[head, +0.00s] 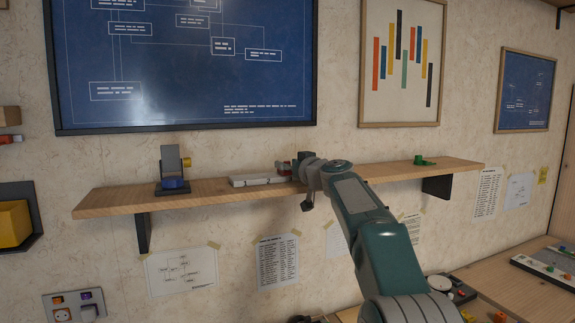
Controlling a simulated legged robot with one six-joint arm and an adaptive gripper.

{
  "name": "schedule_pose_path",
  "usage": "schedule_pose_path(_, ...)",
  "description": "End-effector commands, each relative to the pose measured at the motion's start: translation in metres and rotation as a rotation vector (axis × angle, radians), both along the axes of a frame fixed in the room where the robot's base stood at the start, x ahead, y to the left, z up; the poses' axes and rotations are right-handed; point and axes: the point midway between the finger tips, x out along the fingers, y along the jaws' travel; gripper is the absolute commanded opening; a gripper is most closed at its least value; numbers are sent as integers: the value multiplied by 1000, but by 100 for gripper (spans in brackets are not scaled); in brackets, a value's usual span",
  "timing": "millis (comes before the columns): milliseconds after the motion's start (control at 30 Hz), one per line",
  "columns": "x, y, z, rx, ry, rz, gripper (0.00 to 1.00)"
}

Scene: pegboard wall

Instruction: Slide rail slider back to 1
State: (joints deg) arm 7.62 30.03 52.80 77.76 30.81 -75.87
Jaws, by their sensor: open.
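A light grey rail (258,180) lies along the wooden shelf (215,190), near its middle. Its right end is hidden behind my gripper. A small red and grey part (283,168) shows just above the rail's right end, beside my gripper; I cannot tell whether it is the slider. No number marks are readable on the rail. My gripper (301,180) is open at the front of the shelf, by the right end of the rail. I cannot see whether it touches anything.
A dark stand with a blue base (173,184) is on the shelf's left part. A small green piece (423,161) lies near its right end. Dark brackets (436,188) hold the shelf. A desk (490,285) with several small things is at lower right.

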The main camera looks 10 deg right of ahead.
Motion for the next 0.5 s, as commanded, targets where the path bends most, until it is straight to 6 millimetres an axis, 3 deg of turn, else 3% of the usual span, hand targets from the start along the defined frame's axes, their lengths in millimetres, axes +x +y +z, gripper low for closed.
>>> schedule_pose_path(333,4,2,0,1,0,0,62)
schedule_pose_path(367,4,2,0,1,0,0,53)
schedule_pose_path(467,3,2,0,1,0,0,9)
schedule_pose_path(500,3,2,0,1,0,0,0)
